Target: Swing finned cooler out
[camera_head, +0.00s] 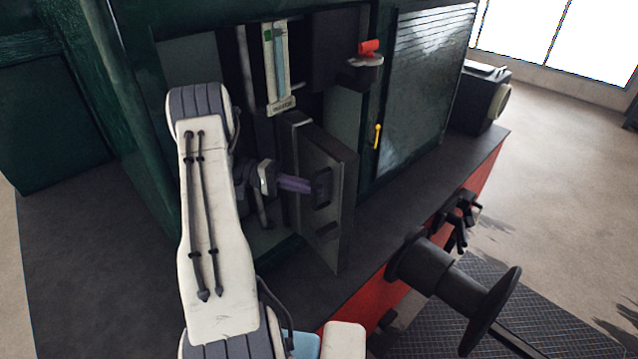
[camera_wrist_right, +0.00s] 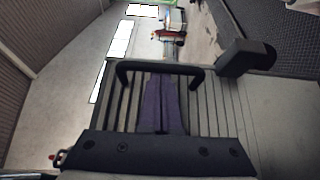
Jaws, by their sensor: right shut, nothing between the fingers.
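The finned cooler (camera_head: 335,175) is a dark grey upright block at the cabinet opening in the head view, standing at an angle out of it. Its fins (camera_wrist_right: 225,105) show as parallel ridges in the right wrist view, with a black bar handle (camera_wrist_right: 160,67) across them. My right gripper (camera_head: 311,187) has purple fingers, shut and empty, reaching to the cooler's handle side. In the right wrist view its fingertips (camera_wrist_right: 160,78) end at the handle bar; I cannot tell whether they touch it. My left gripper is not in view.
A sight gauge (camera_head: 279,65) is above the cooler, and a red-handled valve (camera_head: 369,47) is to its right. A louvred green door (camera_head: 425,85) with a yellow handle (camera_head: 377,136) stands further right. A buffer (camera_head: 455,285) juts out in front. The dark deck beside the cooler is bare.

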